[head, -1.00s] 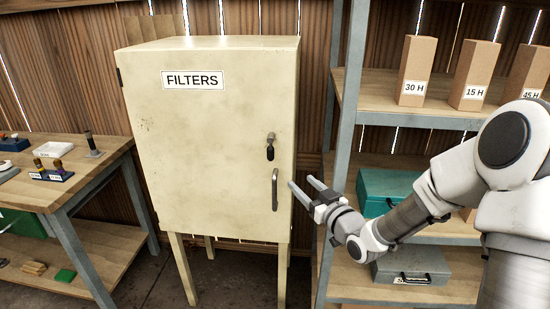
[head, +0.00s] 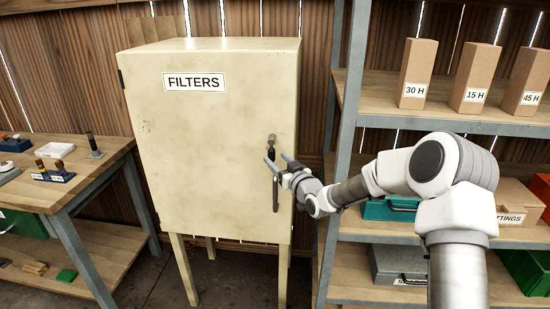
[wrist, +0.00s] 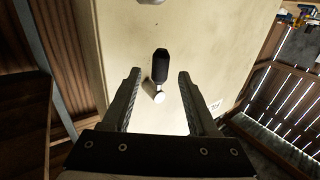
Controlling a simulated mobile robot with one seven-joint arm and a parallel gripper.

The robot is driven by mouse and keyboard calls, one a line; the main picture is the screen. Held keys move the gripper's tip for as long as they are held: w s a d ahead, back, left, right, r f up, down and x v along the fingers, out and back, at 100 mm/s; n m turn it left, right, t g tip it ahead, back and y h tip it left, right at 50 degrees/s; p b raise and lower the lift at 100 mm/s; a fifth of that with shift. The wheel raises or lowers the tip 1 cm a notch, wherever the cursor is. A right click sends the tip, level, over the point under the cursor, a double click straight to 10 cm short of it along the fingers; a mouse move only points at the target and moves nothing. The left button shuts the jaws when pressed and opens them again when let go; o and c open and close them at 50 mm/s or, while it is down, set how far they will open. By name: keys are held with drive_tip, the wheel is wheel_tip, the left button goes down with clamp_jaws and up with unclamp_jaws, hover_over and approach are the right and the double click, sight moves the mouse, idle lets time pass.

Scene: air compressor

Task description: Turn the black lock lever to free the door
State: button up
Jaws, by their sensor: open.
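The black lock lever (head: 271,149) hangs downward from its silver pivot on the right side of the cream cabinet door (head: 205,135). It also shows in the wrist view as a black grip (wrist: 160,65) with a bright round pivot (wrist: 159,97). My gripper (head: 276,160) is open and empty in front of the door, close to the lever's lower end. In the wrist view, the lever appears between my two fingers (wrist: 159,74), with a gap on each side. I cannot tell how far the fingertips are from the door. The door looks closed.
A curved door handle (head: 276,193) is just below the lever, partly behind my gripper. A shelf unit with a grey post (head: 346,130) stands right of the cabinet, near my arm. A workbench (head: 95,170) stands to the left.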

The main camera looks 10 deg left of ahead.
drive_tip(key=shift+x, duration=0.95)
clamp_jaws()
idle(0.8)
